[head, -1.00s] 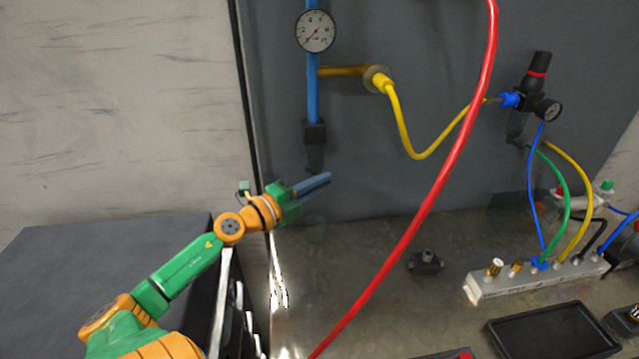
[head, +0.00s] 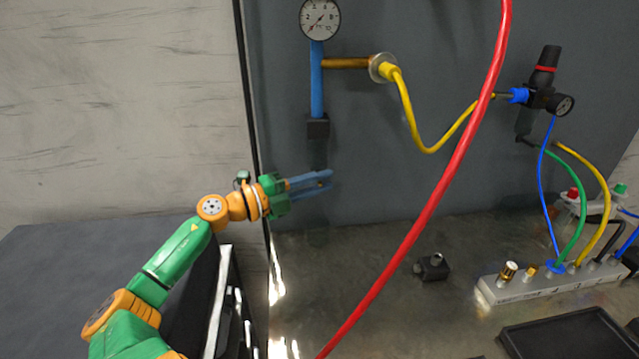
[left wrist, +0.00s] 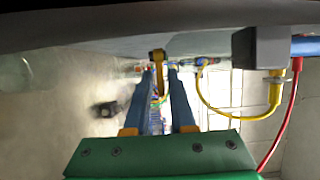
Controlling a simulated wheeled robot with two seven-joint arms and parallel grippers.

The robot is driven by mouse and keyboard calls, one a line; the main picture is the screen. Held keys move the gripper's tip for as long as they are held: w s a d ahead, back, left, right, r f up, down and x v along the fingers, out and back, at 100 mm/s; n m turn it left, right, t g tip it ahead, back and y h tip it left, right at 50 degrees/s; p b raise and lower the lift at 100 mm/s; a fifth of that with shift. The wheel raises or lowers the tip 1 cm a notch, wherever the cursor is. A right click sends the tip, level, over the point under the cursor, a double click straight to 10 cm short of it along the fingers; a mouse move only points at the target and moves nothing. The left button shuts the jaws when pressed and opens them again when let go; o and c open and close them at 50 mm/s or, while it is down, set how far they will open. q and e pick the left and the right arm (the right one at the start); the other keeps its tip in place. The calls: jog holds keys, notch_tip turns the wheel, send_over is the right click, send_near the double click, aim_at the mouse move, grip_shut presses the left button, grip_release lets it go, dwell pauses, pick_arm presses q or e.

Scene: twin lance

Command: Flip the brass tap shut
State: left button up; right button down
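My left gripper (head: 328,178) is in front of the grey wall panel, below the black block (head: 317,127) at the foot of a blue pipe. Its blue fingers lie nearly level with a gap between them, open and empty. In the left wrist view a brass-coloured piece (left wrist: 157,58) shows at the fingertips; I cannot tell whether it is between them or farther off. In the head view a brass bar (head: 345,63) runs from the blue pipe to a round flange, well above the gripper. Which brass part is the tap is unclear. My right gripper is out of view.
A red hose (head: 440,190) hangs across the space right of the gripper. A yellow hose (head: 408,120) loops from the flange to a regulator (head: 541,92). A manifold (head: 520,290) with brass fittings and a small black part (head: 432,267) are on the bench.

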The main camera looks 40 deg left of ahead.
pick_arm(q)
jog(key=v, duration=0.7)
jog(key=shift+b, duration=0.35)
